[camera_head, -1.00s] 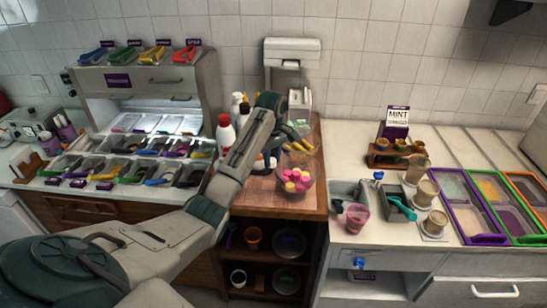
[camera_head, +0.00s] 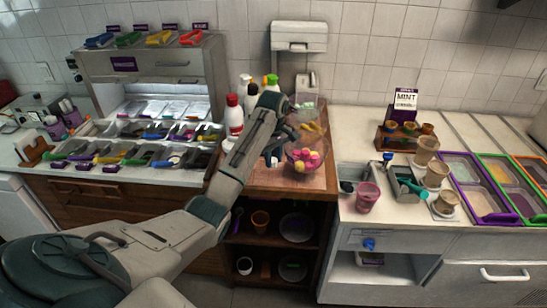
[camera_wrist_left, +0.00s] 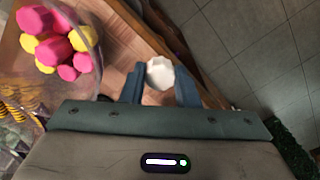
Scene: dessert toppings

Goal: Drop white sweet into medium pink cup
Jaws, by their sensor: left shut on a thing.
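My left gripper (camera_head: 274,154) comes in from the left over the wooden counter, just left of the clear bowl. In the left wrist view my left gripper (camera_wrist_left: 160,82) is shut on the white sweet (camera_wrist_left: 160,72), a small faceted piece held between the blue-grey fingertips. The pink cup (camera_head: 368,198) stands upright on the white counter to the right, well apart from the gripper. I cannot see into its bottom. My right gripper is not in view.
The clear bowl (camera_head: 300,168) holds pink and yellow sweets. It also shows in the left wrist view (camera_wrist_left: 92,84). White and red bottles (camera_head: 233,117) stand behind my arm. Beside the cup are a teal-handled scoop (camera_head: 411,188) and brown cups (camera_head: 438,174). Topping trays (camera_head: 470,190) lie further right.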

